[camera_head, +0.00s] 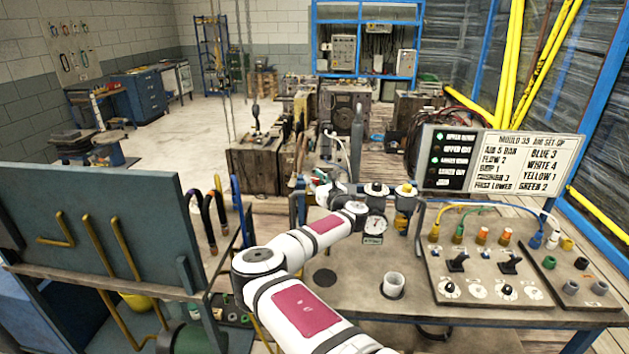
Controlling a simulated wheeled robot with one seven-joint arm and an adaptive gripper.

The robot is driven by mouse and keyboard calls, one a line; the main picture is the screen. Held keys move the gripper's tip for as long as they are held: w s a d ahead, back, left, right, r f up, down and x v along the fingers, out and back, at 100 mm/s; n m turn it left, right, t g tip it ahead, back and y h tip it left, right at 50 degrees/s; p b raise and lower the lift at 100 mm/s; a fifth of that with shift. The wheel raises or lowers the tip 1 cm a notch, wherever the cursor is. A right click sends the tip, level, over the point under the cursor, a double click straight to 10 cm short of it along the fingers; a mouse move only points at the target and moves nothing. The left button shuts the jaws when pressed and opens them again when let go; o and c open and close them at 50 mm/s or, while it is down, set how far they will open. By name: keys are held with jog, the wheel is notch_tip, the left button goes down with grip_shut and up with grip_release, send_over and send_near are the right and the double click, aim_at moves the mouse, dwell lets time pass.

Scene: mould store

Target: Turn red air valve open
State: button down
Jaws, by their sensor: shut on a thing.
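My white and dark-red arm reaches over the workbench (345,270) from the lower middle. My gripper (321,184) is at the bench's back left, small in the picture and partly hidden by my own wrist. It is shut on a small red part, which I take to be the red air valve (315,184). Most of that valve is hidden, so its handle angle cannot be told. A round pressure gauge (375,225) and brass and yellow fittings (405,192) stand just to the right of my gripper.
A white cup (394,284) stands on the bench. A control panel (475,275) with switches and coloured hoses is at right, below a set-up sign (525,162). A grey-blue board (100,240) with yellow hooks stands at left.

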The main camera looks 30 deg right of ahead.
jog(key=shift+n+y, duration=1.1)
jog(key=shift+y, duration=0.6)
jog(key=shift+w, duration=0.1)
jog(key=c, duration=1.2)
grip_release()
jog(key=shift+c, duration=0.2)
jog(key=s+d, duration=0.2)
jog(key=s, duration=0.9)
jog(key=shift+s+d, duration=0.25)
jog(key=shift+s, duration=0.15)
